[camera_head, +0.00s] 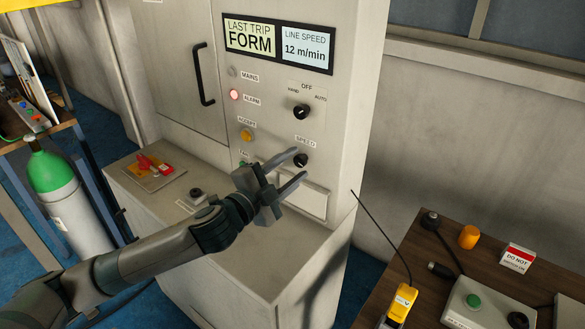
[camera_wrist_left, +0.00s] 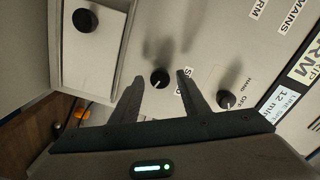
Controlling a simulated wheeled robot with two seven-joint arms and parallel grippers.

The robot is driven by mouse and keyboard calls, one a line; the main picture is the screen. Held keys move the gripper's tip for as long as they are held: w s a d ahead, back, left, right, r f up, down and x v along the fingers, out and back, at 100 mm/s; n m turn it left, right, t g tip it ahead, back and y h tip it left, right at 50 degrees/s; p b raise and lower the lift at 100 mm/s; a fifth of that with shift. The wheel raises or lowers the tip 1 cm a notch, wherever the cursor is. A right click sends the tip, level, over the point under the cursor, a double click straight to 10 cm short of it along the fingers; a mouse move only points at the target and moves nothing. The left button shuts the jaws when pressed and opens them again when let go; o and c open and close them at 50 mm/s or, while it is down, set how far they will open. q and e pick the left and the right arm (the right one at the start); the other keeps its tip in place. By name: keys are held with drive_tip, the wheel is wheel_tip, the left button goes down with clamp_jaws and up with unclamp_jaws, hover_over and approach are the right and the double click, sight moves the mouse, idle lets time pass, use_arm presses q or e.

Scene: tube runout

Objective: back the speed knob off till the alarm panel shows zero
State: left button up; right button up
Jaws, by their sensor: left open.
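The black speed knob (camera_head: 301,160) is on the front of the grey cabinet, under its SPEED label. My left gripper (camera_head: 300,164) is open in front of it. In the left wrist view the speed knob (camera_wrist_left: 160,78) shows between the two spread fingers, with no visible contact. The display panel (camera_head: 278,43) reads "LAST TRIP FORM" and "LINE SPEED 12 m/min". The alarm lamp (camera_head: 234,95) glows red. My right gripper is not in view.
A selector knob (camera_head: 301,112), marked OFF, HAND and AUTO, sits above the speed knob. An amber button (camera_head: 247,135) is to the left. A cabinet ledge (camera_head: 250,262) lies below my arm. A brown table (camera_head: 440,268) with a control box stands at right.

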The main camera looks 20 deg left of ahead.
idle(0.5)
use_arm(q)
drive_tip(key=c, duration=0.8)
